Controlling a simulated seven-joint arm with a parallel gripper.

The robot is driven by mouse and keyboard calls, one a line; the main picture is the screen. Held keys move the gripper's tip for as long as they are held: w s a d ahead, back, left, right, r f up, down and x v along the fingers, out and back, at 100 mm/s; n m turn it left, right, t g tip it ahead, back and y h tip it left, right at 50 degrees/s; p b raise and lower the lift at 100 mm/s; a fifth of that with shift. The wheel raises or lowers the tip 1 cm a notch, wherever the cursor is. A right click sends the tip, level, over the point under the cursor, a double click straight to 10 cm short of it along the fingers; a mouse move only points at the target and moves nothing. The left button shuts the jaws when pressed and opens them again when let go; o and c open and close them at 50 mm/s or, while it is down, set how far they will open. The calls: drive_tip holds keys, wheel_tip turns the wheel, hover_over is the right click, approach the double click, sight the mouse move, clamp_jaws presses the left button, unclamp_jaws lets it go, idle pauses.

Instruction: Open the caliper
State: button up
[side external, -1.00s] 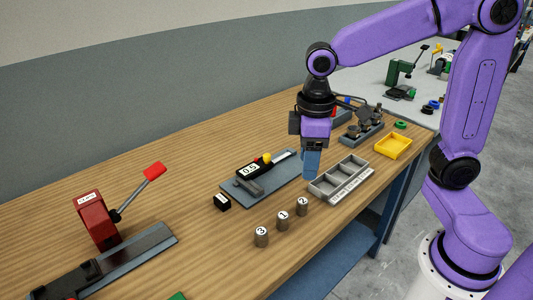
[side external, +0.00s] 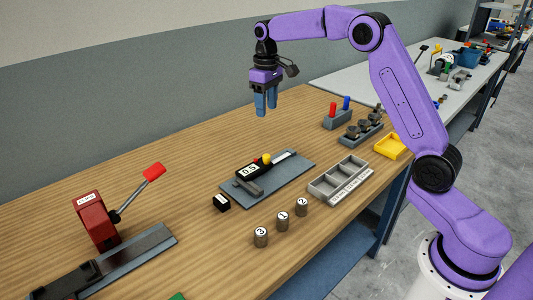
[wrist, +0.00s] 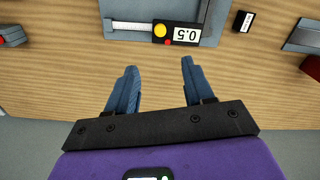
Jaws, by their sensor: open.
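The caliper (side external: 248,172) lies on a grey plate (side external: 298,167) in the middle of the wooden bench. It has a black body with a white display reading 0.5, a yellow knob, a small red part and a silver beam. In the wrist view the caliper (wrist: 175,33) is at the top, with its beam to the left of the knob. My gripper (side external: 266,110) is open and empty above the bench, behind the caliper and apart from it. Its two blue fingers (wrist: 155,85) show in the wrist view, pointing toward the caliper's plate.
Cylinders marked 3, 1 and 2 (side external: 282,221) and a small black block (side external: 221,203) stand in front of the plate. A grey compartment tray (side external: 352,191) and yellow tray (side external: 404,146) lie right. A red lever device (side external: 95,220) is left. The bench behind the plate is clear.

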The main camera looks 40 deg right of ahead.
sight(267, 155)
wheel_tip(267, 155, down, 17)
idle(0.5)
clamp_jaws()
